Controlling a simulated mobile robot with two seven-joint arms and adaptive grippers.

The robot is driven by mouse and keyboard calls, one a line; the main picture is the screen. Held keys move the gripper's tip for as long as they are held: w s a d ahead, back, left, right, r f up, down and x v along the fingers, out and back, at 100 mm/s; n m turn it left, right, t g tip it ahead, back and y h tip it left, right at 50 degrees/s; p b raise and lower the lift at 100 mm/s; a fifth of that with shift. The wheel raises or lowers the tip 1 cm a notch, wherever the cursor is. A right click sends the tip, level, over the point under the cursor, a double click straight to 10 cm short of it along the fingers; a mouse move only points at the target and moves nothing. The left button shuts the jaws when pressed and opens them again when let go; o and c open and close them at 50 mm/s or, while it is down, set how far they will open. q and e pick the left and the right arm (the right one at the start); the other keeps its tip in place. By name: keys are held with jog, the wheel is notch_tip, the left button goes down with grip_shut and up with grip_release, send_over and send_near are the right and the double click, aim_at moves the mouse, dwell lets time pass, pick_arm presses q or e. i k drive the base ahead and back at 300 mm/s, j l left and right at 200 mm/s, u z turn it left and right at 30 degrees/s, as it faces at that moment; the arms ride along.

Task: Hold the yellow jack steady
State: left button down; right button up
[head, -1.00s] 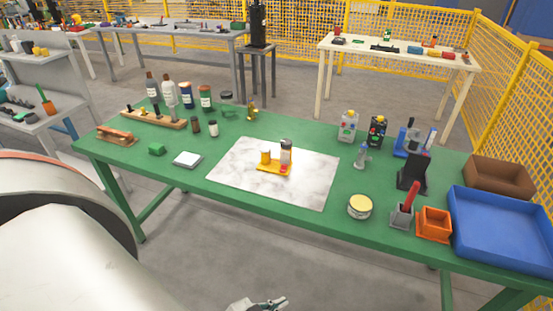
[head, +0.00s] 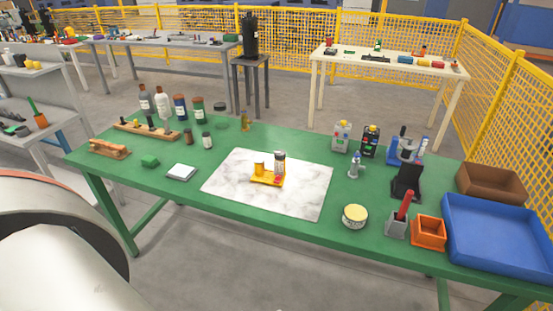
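A small yellow piece (head: 267,180), which looks like the yellow jack, sits on the white marbled mat (head: 305,199) at the middle of the green table. Neither gripper is in view, and nothing of mine touches the yellow piece.
On the green table (head: 165,210), bottles and a wooden rack (head: 146,133) stand at the back left. A round tin (head: 355,216), an orange box (head: 429,233) and a blue tray (head: 497,240) lie to the right. The mat around the yellow piece is clear.

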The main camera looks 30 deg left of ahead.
aim_at(279, 154)
jog(key=k+j, duration=0.1)
jog(key=j, duration=1.1)
jog(key=k+j+z, duration=0.1)
jog(key=j, duration=0.5)
jog(key=k, duration=0.05)
